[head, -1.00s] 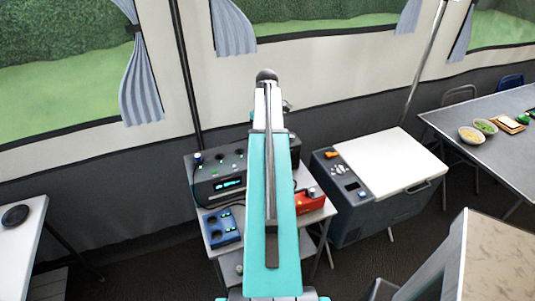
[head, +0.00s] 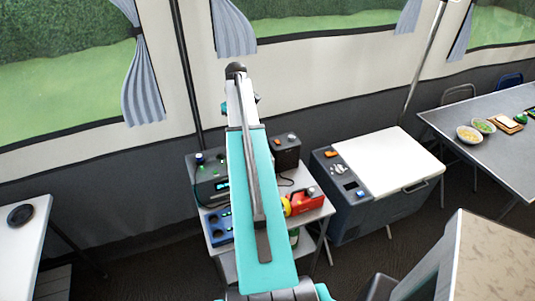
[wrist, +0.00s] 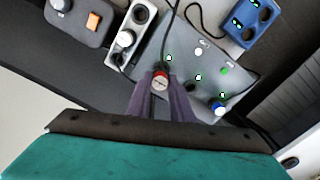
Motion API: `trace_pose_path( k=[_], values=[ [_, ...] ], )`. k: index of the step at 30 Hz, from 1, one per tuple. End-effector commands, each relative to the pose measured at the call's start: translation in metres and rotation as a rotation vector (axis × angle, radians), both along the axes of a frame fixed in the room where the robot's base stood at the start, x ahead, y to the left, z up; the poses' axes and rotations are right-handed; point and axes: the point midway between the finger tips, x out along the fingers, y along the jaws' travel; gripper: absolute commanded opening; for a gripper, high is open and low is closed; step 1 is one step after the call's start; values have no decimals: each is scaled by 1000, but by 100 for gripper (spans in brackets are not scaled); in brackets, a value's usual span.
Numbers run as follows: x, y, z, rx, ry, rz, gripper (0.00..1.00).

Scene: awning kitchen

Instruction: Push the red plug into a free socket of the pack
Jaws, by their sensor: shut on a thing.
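The pack (head: 207,188) is a dark grey box with a lit display, sockets and small green lights, on the small table in the head view. Its upper face also shows in the wrist view (wrist: 210,72), with a dark socket (wrist: 190,88) and a blue plug (wrist: 218,107) at one corner. My gripper (wrist: 160,92) is shut on the red plug (wrist: 160,80) near the pack's left edge in the wrist view. A dark cord runs up from near the plug. The fingers hide the plug's lower part; I cannot tell whether it touches the pack. My arm hides the gripper in the head view.
A blue socket box (head: 218,226) stands in front of the pack. A red box (head: 306,200) and a dark box with an orange switch (head: 287,151) stand to the right. A cooler with a white lid (head: 388,160) is farther right.

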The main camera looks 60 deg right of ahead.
Motion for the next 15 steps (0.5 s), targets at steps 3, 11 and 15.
trace_pose_path(
  k=[3,11,15],
  values=[
    [11,4,-9,1,2,1,0],
    [10,3,-30,0,0,0,0],
    [10,3,-32,0,0,0,0]
  ],
)
